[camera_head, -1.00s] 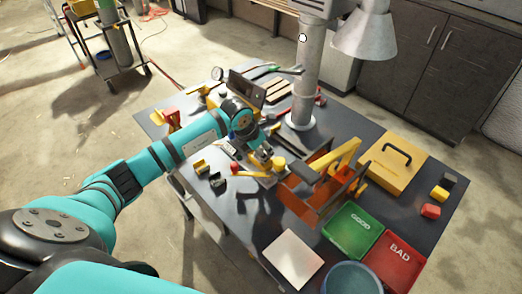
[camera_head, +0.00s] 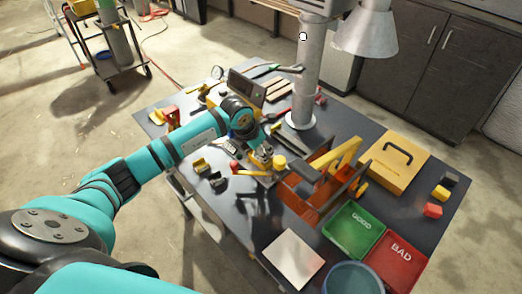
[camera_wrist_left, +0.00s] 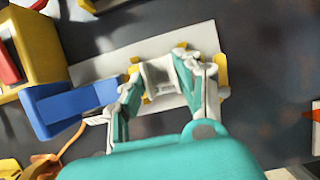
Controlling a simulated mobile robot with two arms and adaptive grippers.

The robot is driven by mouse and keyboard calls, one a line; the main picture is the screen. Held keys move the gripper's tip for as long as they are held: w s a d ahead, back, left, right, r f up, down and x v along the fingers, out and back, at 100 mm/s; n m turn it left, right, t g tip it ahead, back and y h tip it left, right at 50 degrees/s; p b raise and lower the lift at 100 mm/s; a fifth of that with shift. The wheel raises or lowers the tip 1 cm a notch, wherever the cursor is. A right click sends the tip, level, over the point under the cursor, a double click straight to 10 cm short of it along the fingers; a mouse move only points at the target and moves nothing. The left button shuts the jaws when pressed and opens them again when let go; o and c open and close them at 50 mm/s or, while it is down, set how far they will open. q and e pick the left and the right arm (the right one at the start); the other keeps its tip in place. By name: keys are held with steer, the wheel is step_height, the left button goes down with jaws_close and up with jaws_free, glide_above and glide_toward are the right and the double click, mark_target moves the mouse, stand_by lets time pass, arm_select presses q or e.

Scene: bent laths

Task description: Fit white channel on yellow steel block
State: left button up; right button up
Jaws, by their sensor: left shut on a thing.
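My left gripper (camera_wrist_left: 162,82) is shut on the white channel (camera_wrist_left: 160,76), which sits between its two fingers in the left wrist view. Parts of the yellow steel block (camera_wrist_left: 222,72) show on both sides of the fingers, above a pale flat plate (camera_wrist_left: 100,66). The fingers hide much of the block, and I cannot tell whether the channel touches it. In the head view the left gripper (camera_head: 262,160) is low over the middle of the table, and the channel is too small to make out. My right gripper is not in view.
A blue part (camera_wrist_left: 75,98) and a yellow box (camera_wrist_left: 40,45) lie left of the gripper in the wrist view. An orange-red open toolbox (camera_head: 305,205) stands to its right in the head view. Green GOOD (camera_head: 352,240) and red BAD (camera_head: 398,265) trays lie at the front right.

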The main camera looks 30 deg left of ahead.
arm_select(q)
steer(key=o, duration=1.2)
steer(key=shift+r, duration=0.1)
steer(key=v, duration=1.1)
steer(key=shift+s+r, duration=0.25)
steer(key=shift+r, duration=0.1)
steer(key=shift+a, duration=0.1)
